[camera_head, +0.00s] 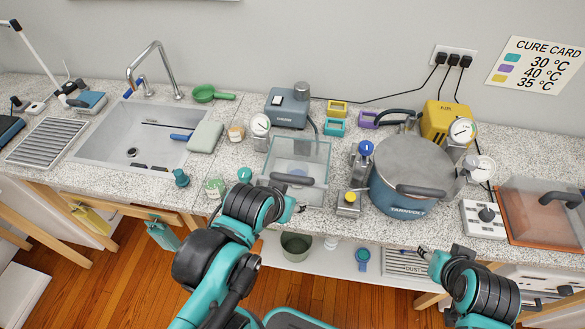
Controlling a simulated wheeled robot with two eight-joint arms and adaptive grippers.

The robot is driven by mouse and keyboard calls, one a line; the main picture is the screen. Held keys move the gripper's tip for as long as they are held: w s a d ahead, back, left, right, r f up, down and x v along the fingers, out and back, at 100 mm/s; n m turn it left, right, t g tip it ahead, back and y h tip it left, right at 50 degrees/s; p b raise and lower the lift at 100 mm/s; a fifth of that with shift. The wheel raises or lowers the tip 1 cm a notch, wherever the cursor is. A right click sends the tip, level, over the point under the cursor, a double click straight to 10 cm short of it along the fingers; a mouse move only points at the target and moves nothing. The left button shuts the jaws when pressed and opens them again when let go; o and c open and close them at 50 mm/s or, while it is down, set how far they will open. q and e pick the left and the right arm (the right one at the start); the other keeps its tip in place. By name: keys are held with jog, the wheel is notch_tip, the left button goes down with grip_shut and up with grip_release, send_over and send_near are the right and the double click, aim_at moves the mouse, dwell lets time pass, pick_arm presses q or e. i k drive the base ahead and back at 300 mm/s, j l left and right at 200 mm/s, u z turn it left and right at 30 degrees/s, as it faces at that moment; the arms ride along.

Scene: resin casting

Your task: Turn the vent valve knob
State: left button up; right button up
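A round blue knob (365,148) tops a metal fitting left of the large blue pressure pot (403,207), which has a grey lid. A small yellow knob (350,197) sits on a metal block in front of the blue one. I cannot tell which of these is the vent valve knob. My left gripper (297,207) is at the counter's front edge, left of both knobs and apart from them; its fingers are too small to read. My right gripper (427,254) is in front of the counter, below and right of the pot, with its fingers unclear.
A clear box (298,158) stands behind my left gripper. A switch box (484,218) and a lidded tray (540,213) are at right. A sink (130,138) is at left.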

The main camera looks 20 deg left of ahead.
aim_at(244, 174)
jog(key=u, duration=1.3)
